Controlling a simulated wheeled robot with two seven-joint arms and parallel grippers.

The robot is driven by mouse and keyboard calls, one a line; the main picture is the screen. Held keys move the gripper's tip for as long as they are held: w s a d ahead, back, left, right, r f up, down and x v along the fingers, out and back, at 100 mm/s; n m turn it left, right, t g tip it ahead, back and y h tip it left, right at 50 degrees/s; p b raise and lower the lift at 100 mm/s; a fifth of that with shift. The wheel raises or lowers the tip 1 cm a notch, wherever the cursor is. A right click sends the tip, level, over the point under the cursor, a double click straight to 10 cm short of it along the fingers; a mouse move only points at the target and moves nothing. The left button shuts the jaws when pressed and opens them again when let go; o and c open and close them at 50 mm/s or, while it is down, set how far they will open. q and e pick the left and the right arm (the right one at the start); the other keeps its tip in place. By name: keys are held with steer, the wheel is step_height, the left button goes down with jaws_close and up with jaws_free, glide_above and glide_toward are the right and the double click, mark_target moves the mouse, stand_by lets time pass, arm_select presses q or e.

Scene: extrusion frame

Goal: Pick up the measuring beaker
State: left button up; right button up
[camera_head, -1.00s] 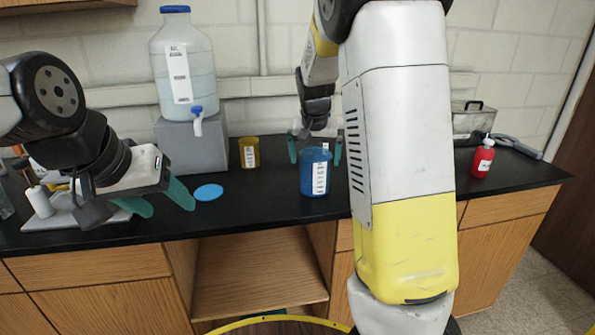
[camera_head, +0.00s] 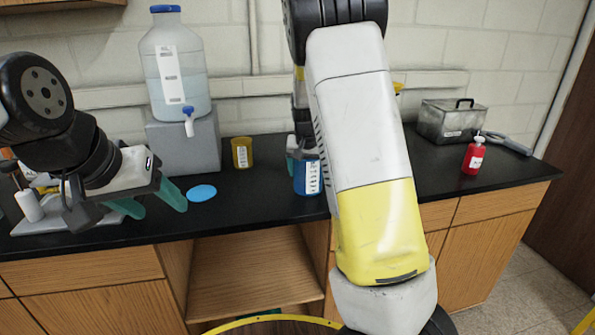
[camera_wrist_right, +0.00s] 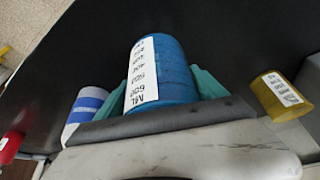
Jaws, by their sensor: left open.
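The measuring beaker (camera_head: 307,177) is blue with a white scale label and stands on the black counter, partly hidden by my right arm. In the right wrist view the beaker (camera_wrist_right: 160,72) lies between the two green fingers of my right gripper (camera_wrist_right: 160,90). One finger is on each side, close to its wall; I cannot tell whether they press on it. In the head view my right gripper (camera_head: 292,158) is mostly hidden behind the beaker and my arm. My left gripper (camera_head: 155,203) is open and empty over the left part of the counter.
A yellow cup (camera_head: 242,153) stands left of the beaker, near a blue disc (camera_head: 202,193). A water jug (camera_head: 175,70) sits on a grey block (camera_head: 185,145). A red bottle (camera_head: 474,157) and metal box (camera_head: 450,121) are right. A blue-and-white cylinder (camera_wrist_right: 86,112) stands near the beaker.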

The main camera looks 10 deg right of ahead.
steer(key=c, duration=0.9)
steer(key=shift+r, duration=0.25)
steer(key=shift+r, duration=1.55)
steer(key=s+a, duration=0.1)
steer(key=s, duration=0.4)
steer(key=s+a+r, duration=0.1)
steer(key=s, duration=0.4)
steer(key=s+a, duration=0.1)
steer(key=s, duration=0.4)
steer(key=shift+s+a+r, duration=0.15)
steer(key=shift+a+r, duration=0.1)
steer(key=shift+a, duration=0.1)
